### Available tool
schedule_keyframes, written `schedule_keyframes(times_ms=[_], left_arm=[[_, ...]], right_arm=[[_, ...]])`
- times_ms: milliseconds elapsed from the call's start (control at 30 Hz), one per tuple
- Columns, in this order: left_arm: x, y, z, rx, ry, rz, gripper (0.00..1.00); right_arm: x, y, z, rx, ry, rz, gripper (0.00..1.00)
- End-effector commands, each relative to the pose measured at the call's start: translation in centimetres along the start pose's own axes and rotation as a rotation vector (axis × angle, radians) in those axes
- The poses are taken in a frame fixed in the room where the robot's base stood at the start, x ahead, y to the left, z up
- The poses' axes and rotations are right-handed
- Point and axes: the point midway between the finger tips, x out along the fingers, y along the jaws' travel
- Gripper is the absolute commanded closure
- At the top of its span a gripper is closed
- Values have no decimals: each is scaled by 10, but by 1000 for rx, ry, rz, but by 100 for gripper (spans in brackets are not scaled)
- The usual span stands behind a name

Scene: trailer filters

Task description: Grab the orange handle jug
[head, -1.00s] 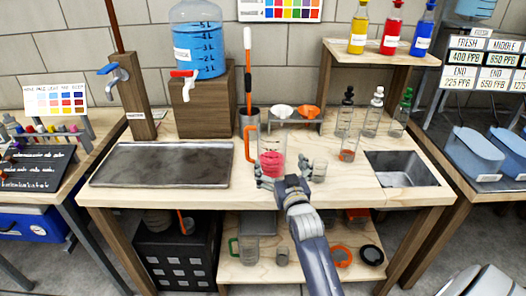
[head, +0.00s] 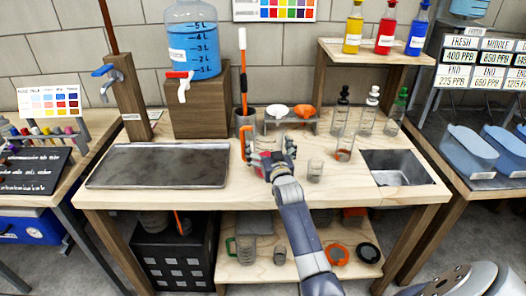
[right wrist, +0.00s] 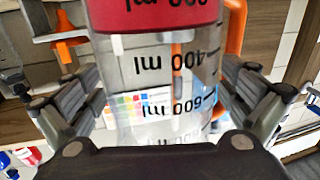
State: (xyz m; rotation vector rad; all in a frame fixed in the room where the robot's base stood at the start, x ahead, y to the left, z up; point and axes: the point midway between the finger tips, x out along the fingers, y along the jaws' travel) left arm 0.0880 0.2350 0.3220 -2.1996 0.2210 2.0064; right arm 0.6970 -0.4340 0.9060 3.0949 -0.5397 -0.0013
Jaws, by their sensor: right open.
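The jug with the orange handle (head: 248,142) stands on the workbench (head: 330,188), mostly hidden behind my right gripper in the head view. In the right wrist view the clear jug (right wrist: 150,70) fills the middle, with black ml marks and a red content band; an orange handle shows at its upper right. My right gripper (head: 271,160) is open, with its fingers on both sides of the jug. I cannot tell whether they touch it. My left gripper is not in view.
A small clear beaker (head: 316,170) stands just right of the gripper. A metal tray (head: 160,165) lies to the left and a sink (head: 400,168) to the right. Stoppered bottles (head: 344,147) stand behind right; a rack with funnels (head: 290,122) is behind the jug.

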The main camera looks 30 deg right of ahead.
Motion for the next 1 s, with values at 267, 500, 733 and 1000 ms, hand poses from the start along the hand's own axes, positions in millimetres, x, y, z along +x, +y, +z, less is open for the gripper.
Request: schedule_keyframes(times_ms=[267, 500, 733, 1000], left_arm=[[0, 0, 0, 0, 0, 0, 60], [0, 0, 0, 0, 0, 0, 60], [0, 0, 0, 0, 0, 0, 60], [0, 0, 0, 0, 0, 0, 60]], right_arm=[[3, 0, 0, 0, 0, 0, 1], [3, 0, 0, 0, 0, 0, 51], [3, 0, -2, 1, 5, 0, 63], [3, 0, -4, 1, 5, 0, 63]])
